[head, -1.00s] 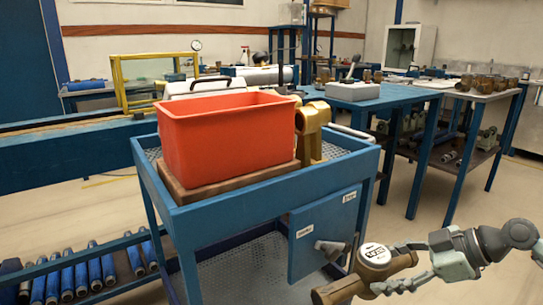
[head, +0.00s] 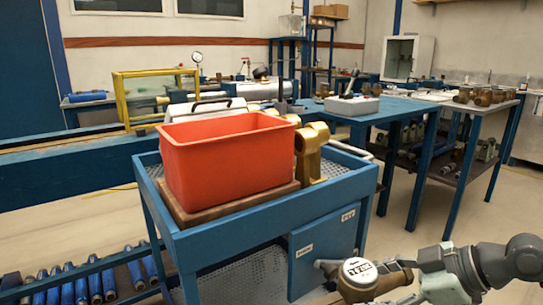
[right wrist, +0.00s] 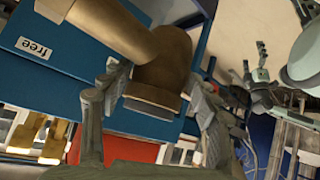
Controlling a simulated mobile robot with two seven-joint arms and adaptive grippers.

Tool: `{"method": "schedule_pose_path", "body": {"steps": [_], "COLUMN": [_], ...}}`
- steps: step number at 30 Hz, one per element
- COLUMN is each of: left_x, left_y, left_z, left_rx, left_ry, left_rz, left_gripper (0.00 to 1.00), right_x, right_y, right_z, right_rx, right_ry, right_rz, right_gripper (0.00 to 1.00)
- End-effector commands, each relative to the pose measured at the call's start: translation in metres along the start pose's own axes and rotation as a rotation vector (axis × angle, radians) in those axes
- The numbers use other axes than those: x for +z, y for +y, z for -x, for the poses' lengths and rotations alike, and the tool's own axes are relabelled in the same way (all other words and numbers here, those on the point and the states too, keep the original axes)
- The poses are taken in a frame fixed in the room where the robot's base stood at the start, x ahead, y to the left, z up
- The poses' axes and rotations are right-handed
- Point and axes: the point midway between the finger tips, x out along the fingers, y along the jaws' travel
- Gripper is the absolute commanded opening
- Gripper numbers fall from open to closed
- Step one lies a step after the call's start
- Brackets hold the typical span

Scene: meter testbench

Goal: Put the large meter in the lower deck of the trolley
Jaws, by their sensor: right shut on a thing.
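The large meter, a brass body with a round white dial (head: 358,271), is low in the head view, in front of the trolley's blue side panel (head: 325,245). My right gripper (head: 400,295) is shut on it. In the right wrist view the brass meter body (right wrist: 163,70) sits between my right fingers (right wrist: 155,105). The blue trolley (head: 270,222) has a mesh lower deck (head: 235,280), partly hidden by the panel and upper frame. My left gripper (right wrist: 258,80) shows in the right wrist view with fingers apart and empty.
A red crate (head: 225,158) on a wooden board and a gold-coloured fitting (head: 311,152) stand on the trolley's upper deck. Several blue cylinders (head: 95,285) lie on a rack at lower left. A blue workbench (head: 405,108) stands behind. Floor is clear at right.

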Motion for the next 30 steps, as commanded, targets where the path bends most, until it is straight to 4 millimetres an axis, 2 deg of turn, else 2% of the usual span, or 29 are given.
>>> {"method": "schedule_pose_path", "body": {"steps": [1,7,22,30], "left_x": [0.0,0.0,0.0,0.0], "left_y": [0.0,0.0,0.0,0.0], "left_z": [0.0,0.001,0.001,0.001], "left_rx": [0.0,0.0,0.0,0.0], "left_ry": [0.001,0.001,0.0,0.0], "left_rz": [0.0,0.0,0.0,0.0], "left_gripper": [1.0,1.0,1.0,1.0], "right_x": [-0.009,-0.017,0.001,0.002], "right_y": [0.002,0.003,0.001,0.001], "right_z": [0.0,-0.001,0.003,0.003], "right_rx": [0.001,-0.012,0.014,0.016], "right_ry": [0.02,0.026,0.006,0.006], "right_rz": [0.004,0.011,-0.007,-0.007], "right_gripper": [0.01,0.01,0.01,0.01]}}
